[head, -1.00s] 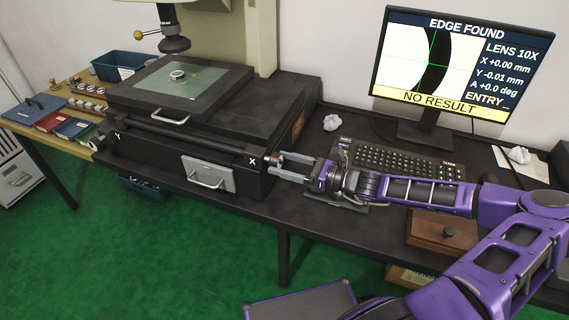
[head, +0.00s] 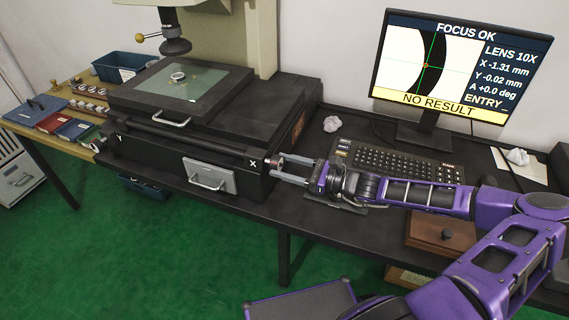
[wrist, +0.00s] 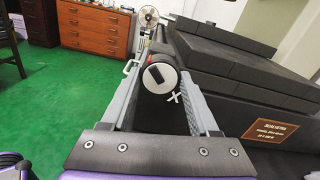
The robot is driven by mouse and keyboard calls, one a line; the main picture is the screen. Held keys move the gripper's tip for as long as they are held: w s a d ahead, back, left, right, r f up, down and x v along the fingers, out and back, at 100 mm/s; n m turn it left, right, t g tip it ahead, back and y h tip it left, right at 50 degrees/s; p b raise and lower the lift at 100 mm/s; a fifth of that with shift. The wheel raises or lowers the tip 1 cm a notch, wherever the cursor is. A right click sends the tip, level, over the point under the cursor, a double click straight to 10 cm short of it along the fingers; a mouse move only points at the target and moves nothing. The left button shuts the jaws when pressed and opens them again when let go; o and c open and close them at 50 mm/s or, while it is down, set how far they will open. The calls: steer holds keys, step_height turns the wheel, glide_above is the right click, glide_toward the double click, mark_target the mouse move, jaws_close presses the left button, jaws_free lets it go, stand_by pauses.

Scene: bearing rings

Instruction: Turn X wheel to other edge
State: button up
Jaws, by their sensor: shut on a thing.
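The X wheel (wrist: 160,79) is a round knob with a dark block on its light face, at the right end of the stage's front, beside a white X mark. My gripper (head: 279,168) reaches it from the right and is shut on it, with one finger on each side in the wrist view. The monitor (head: 462,70) reads FOCUS OK, X -1.31 mm, Y -0.02 mm, A +0.0 deg and NO RESULT. Its picture shows a black curved band with the green crosshair over it. The ring (head: 178,77) sits on the glass stage plate (head: 196,88) under the lens (head: 175,46).
A wooden box (head: 443,231) stands in front of my arm.

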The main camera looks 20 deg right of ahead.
steer(key=n+p, duration=0.1)
steer(key=n, duration=1)
steer(key=shift+n, duration=0.4)
stand_by(0.3)
steer(key=o, duration=1.4)
steer(key=shift+c, duration=0.2)
steer(key=shift+d, duration=0.1)
steer(key=v, duration=1.7)
steer(key=shift+s, duration=0.15)
steer(key=shift+d+r, duration=0.1)
